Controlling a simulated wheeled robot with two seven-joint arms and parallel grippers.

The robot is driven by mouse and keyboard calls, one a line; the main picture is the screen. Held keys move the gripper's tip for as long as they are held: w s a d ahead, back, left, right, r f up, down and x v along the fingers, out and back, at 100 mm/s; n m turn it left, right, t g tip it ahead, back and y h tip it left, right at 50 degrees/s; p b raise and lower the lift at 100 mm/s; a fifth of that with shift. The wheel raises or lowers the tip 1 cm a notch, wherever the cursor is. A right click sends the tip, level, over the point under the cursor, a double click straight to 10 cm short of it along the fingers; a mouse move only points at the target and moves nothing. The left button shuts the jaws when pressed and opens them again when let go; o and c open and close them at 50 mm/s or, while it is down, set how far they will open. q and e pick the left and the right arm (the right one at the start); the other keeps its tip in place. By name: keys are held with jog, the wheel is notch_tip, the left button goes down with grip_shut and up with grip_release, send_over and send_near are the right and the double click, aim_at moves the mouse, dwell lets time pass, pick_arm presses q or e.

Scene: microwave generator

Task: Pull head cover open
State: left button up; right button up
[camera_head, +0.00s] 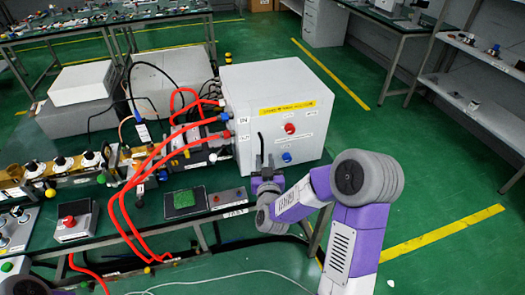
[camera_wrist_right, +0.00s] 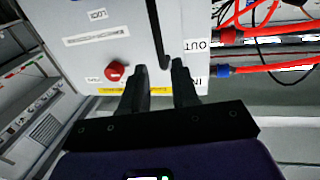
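The head cover appears to be the front panel (camera_head: 275,142) of a large white box; it looks shut. It carries a red knob (camera_head: 290,128), a blue knob (camera_head: 287,157) and a slim black handle (camera_head: 261,143). My right gripper (camera_head: 264,163) is at the lower end of that handle. In the right wrist view my right gripper (camera_wrist_right: 161,75) has its two black fingers apart, with the handle (camera_wrist_right: 157,32) reaching into the gap between them. I cannot tell if either finger touches it. The red knob (camera_wrist_right: 116,71) is left of the fingers. My left gripper is not in view.
Red hoses (camera_head: 165,150) run from the box's left side over the bench. A small grey box with a red button (camera_head: 75,220) and a dark tray with a green piece (camera_head: 185,201) lie near the bench's front edge. Green floor (camera_head: 400,150) is clear to the right.

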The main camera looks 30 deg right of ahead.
aim_at(262, 148)
jog(key=x, duration=0.7)
grip_shut()
